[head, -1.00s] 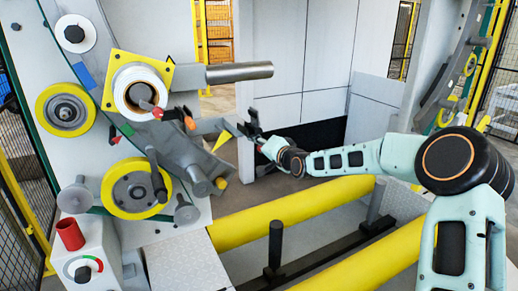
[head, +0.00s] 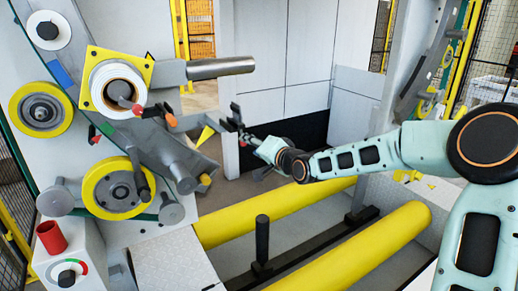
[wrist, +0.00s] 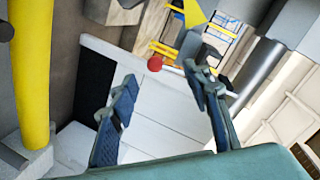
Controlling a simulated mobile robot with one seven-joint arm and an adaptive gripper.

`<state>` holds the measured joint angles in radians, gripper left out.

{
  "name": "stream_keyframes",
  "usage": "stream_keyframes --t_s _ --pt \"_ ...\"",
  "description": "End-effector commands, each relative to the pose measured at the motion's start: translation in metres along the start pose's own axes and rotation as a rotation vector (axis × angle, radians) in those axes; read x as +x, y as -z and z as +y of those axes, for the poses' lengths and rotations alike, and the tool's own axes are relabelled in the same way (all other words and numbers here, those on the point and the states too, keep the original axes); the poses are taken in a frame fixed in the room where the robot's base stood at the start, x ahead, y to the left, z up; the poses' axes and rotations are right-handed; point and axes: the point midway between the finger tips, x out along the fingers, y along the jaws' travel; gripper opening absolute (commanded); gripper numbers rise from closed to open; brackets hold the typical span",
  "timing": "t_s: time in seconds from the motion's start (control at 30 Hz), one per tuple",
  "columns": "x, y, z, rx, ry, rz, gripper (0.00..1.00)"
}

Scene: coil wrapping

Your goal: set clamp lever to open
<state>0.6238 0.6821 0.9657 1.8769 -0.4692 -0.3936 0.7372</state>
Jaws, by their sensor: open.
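My gripper (head: 240,124) is open and empty, at the end of my outstretched arm, to the right of the machine's wrapping parts. In the wrist view its two dark fingers (wrist: 160,88) are spread apart. A red ball knob (wrist: 154,64) on a pale rod shows between and beyond the fingertips, with no visible contact. In the head view an orange-red handle (head: 171,121) and a red-tipped pin (head: 137,108) sit by the white roll, left of my gripper. I cannot tell for sure which of these is the clamp lever, or its setting.
A grey shaft (head: 222,67) sticks out above and left of my gripper. A yellow pointed plate (head: 205,135) is close on its left. Thick yellow rollers (head: 360,245) and a black post (head: 262,238) lie below. White panels (head: 285,60) stand behind.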

Motion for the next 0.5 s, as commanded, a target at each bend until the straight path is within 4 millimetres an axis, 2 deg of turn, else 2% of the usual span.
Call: stream_keyframes --t_s 0.03,0.2,0.5 --pt "-0.009 0.002 0.001 -0.001 -0.001 0.003 0.44" --pt "-0.029 0.002 0.0 0.0 0.0 0.003 0.44" --pt "-0.043 0.0 -0.001 0.0 0.002 0.001 0.44"
